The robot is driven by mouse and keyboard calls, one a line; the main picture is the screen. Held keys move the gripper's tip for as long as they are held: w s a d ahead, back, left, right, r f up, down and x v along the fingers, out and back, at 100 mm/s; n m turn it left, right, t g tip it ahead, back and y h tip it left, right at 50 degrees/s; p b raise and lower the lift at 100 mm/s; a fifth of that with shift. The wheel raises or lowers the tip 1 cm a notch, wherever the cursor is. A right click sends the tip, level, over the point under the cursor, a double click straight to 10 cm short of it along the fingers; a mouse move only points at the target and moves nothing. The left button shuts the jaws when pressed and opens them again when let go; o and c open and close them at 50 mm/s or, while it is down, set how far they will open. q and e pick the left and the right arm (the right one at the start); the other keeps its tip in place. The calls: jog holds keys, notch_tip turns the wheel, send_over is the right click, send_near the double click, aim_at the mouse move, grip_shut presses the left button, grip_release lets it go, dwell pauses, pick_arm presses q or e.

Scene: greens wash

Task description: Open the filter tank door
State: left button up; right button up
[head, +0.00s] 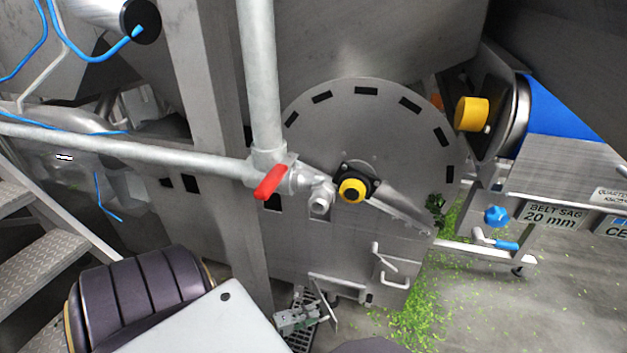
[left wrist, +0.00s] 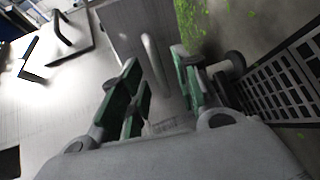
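The filter tank is the large grey metal body at the centre of the head view, and its low door (head: 337,285) appears to be the panel near the floor, partly hidden. A thin upright bar handle (head: 327,306) stands there beside my left gripper (head: 300,317). In the left wrist view my left gripper (left wrist: 160,90) has its two green-padded fingers apart. The bar handle (left wrist: 154,60) shows in the gap between them, just beyond or between the tips; I cannot tell whether it touches. My right gripper is not in view.
A second bent handle (head: 394,280) is on the tank to the right. A floor grate (head: 303,340) lies under my left gripper. Green scraps (head: 428,290) cover the floor at right. A pipe with a red valve lever (head: 270,182) crosses above; metal steps (head: 35,270) stand at left.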

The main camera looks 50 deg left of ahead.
pick_arm(q)
jog(key=v, duration=0.9)
jog(key=shift+s, duration=0.25)
jog(key=shift+r, duration=0.1)
